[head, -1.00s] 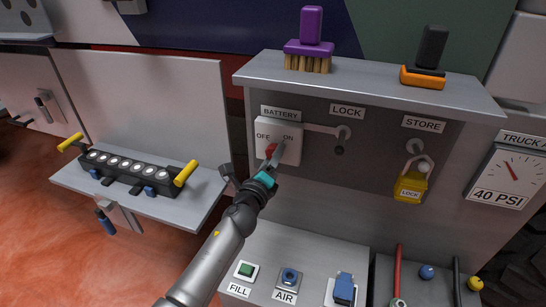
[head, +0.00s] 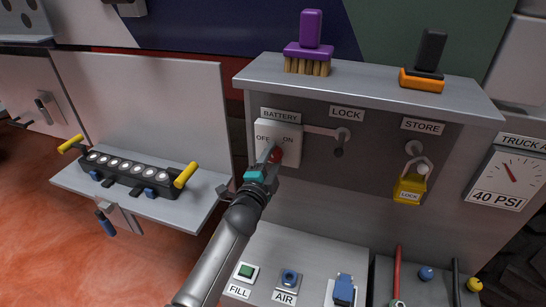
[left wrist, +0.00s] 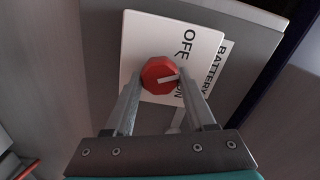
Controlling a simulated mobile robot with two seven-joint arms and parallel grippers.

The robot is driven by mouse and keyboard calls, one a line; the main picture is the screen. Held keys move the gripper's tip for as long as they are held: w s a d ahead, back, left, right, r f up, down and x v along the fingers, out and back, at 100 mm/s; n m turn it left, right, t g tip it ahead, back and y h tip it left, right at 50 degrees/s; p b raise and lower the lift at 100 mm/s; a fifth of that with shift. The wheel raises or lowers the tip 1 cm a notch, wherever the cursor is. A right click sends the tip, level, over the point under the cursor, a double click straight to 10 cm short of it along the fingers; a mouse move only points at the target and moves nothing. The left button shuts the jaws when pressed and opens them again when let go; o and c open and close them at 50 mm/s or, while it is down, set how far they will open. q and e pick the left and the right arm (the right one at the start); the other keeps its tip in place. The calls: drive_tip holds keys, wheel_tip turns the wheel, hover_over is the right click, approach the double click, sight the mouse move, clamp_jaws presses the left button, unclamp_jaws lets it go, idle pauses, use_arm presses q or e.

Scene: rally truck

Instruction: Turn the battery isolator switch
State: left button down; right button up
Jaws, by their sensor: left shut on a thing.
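The battery isolator switch is a white plate (head: 264,130) marked OFF and ON, with a red knob (head: 277,155) low on its face. In the left wrist view the red knob (left wrist: 158,74) sits between the fingers of my left gripper (left wrist: 160,84), which is shut on it. A pale line on the knob points toward the lettered side, between OFF and ON and nearer ON, which is partly covered. In the head view my left gripper (head: 270,157) reaches up to the knob from below and hides part of it. My right gripper is not in view.
Two brushes stand on the shelf (head: 375,84) above. A lower panel (head: 262,280) has FILL and AIR controls. A fold-down tray (head: 205,190) with a lamp bar is left.

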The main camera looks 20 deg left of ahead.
use_arm(q)
drive_tip(key=n+p, duration=0.1)
drive_tip(key=n, duration=0.4)
drive_tip(key=shift+r+n, duration=0.1)
drive_tip(key=shift+n, duration=0.2)
idle(0.4)
drive_tip(key=shift+c, duration=1.1)
unclamp_jaws()
drive_tip(key=s, duration=1.5)
drive_tip(key=shift+s+a, duration=0.15)
drive_tip(key=shift+a, duration=0.15)
